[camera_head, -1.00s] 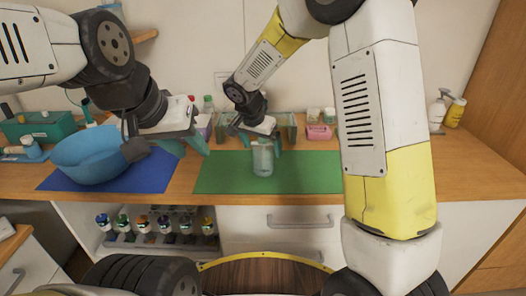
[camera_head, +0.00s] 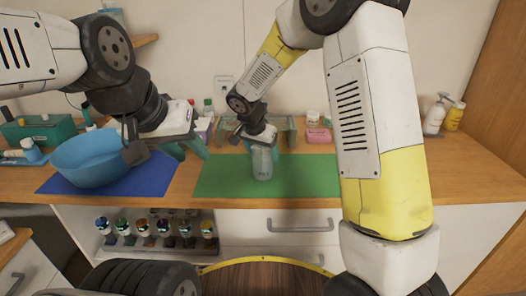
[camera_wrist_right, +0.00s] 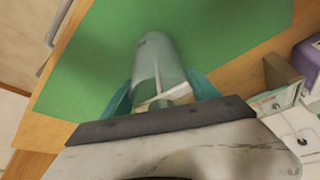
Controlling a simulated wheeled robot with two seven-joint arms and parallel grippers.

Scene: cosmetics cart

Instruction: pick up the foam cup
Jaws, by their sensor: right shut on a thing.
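The foam cup (camera_head: 262,163) is a pale, grey, translucent cylinder over the green mat. It also shows in the right wrist view (camera_wrist_right: 155,62). My right gripper (camera_head: 260,144) is shut on its upper part, with teal fingers on both sides (camera_wrist_right: 162,100). I cannot tell whether the cup's base touches the mat. My left gripper (camera_head: 166,152) is open, its fingers spread apart, beside the right rim of the blue bowl. Nothing shows between its fingers.
The blue bowl (camera_head: 88,160) stands on a blue mat (camera_head: 150,180) at the left. The green mat (camera_head: 318,178) is otherwise clear. A clear box (camera_head: 289,134), a pink box (camera_head: 319,135) and pump bottles (camera_head: 434,117) stand behind. Several small bottles (camera_head: 143,227) sit below the counter.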

